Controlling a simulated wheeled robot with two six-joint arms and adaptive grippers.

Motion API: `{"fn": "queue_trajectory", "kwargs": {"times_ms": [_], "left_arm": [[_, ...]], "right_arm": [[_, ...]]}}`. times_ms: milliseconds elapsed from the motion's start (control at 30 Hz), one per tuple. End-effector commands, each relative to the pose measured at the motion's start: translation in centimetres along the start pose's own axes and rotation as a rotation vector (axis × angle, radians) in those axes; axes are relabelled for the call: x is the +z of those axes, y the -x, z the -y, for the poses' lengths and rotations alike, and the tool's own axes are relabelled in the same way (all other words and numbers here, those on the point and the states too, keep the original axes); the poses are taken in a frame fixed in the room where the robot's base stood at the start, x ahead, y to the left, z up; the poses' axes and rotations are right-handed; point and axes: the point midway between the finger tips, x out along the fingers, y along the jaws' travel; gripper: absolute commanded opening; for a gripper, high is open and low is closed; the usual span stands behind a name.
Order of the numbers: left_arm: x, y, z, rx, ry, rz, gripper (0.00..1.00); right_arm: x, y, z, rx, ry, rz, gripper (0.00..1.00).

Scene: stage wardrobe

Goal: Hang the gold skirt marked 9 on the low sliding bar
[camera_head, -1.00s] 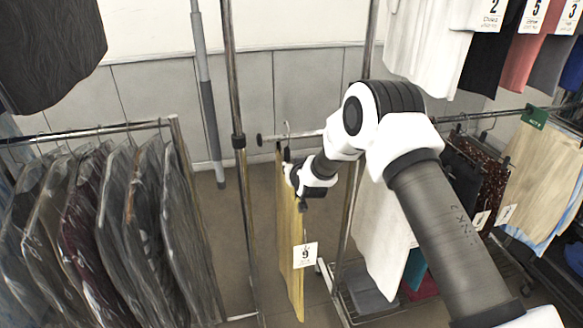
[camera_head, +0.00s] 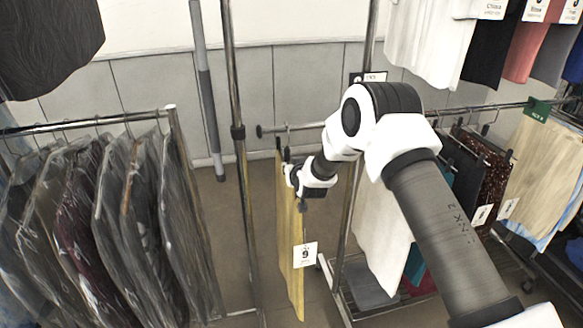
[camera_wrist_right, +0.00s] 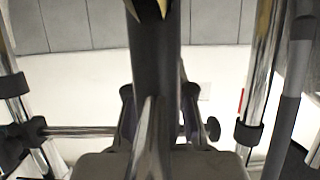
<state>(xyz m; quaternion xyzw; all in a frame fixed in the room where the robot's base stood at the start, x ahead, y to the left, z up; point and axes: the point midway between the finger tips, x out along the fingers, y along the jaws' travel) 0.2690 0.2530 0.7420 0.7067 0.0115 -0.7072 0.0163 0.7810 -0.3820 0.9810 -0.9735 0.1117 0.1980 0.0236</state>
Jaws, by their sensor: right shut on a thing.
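The gold skirt (camera_head: 291,235) hangs upright in the middle of the head view, its white tag 9 (camera_head: 305,254) facing me. My right gripper (camera_head: 289,165) is shut at its top, on the hanger; the exact grip is partly hidden. The hanger's hook (camera_head: 287,127) shows at the height of the low sliding bar (camera_head: 308,127), close to the bar's knobbed left end. I cannot tell whether it rests on the bar. In the right wrist view, the bar (camera_wrist_right: 80,131) crosses behind the gripper (camera_wrist_right: 158,95), with its end knob (camera_wrist_right: 213,129) at right. My left gripper is out of view.
A rack of bagged garments (camera_head: 95,225) stands at left. Chrome posts (camera_head: 238,150) rise beside the skirt. A white garment (camera_head: 380,230), dark skirts and a beige one (camera_head: 540,165) hang along the bar to the right. Numbered garments (camera_head: 425,40) hang above.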

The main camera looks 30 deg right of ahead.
Motion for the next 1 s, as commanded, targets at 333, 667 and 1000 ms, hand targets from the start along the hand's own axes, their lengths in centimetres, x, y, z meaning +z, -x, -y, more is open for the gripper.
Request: {"fn": "queue_trajectory", "kwargs": {"times_ms": [333,667,1000], "left_arm": [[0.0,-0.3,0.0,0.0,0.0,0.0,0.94],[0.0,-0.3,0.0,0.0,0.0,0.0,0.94],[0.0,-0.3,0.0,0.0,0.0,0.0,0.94]], "right_arm": [[0.2,-0.2,0.0,0.0,0.0,-0.003,0.0],[0.5,-0.2,0.0,0.0,0.0,0.002,0.52],[0.3,4.3,0.0,-0.001,-0.002,0.001,0.52]]}}
